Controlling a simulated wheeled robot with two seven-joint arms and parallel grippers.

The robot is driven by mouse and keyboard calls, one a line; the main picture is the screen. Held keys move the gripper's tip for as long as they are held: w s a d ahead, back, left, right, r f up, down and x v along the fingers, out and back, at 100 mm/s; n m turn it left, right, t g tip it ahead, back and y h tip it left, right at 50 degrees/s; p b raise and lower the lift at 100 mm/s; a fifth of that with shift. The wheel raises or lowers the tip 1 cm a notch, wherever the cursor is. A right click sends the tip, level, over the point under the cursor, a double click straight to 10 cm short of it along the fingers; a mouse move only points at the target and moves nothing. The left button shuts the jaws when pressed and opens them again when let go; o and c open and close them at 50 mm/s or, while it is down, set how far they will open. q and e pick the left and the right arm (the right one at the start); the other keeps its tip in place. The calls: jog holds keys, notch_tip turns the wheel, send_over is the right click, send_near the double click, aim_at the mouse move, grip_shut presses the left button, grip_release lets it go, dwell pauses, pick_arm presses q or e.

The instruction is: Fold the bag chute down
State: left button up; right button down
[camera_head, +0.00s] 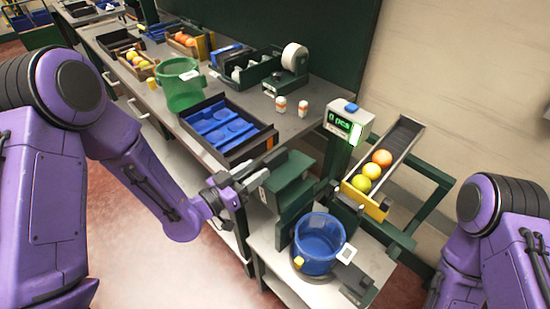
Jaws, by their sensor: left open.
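A dark green flap-like part (290,172), apparently the bag chute, stands at the near end of the bench, beside and behind the blue bucket. It appears raised above the small stand; its exact tilt is hard to tell. My left gripper (262,168) is open at the left side of this green part, its fingers close to the part's upper left edge. I cannot tell whether they touch it. The blue bucket (318,247) stands below and to the right of the green part. My right arm shows at the right edge, but its gripper is out of view.
A sloped ramp (405,140) holds an orange and two yellow fruits behind a yellow end plate (364,201). A counter display (344,126) stands beside it. The bench holds a blue-lined tray (268,140), a green basket (182,92) and two small bottles (303,108).

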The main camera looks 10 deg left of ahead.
aim_at(286, 150)
pick_arm(q)
jog(key=p+x, duration=0.2)
jog(key=x, duration=0.5)
jog(key=shift+r, duration=0.2)
jog(key=shift+w+d+f, duration=0.1)
jog(key=shift+w+d, duration=0.2)
grip_shut()
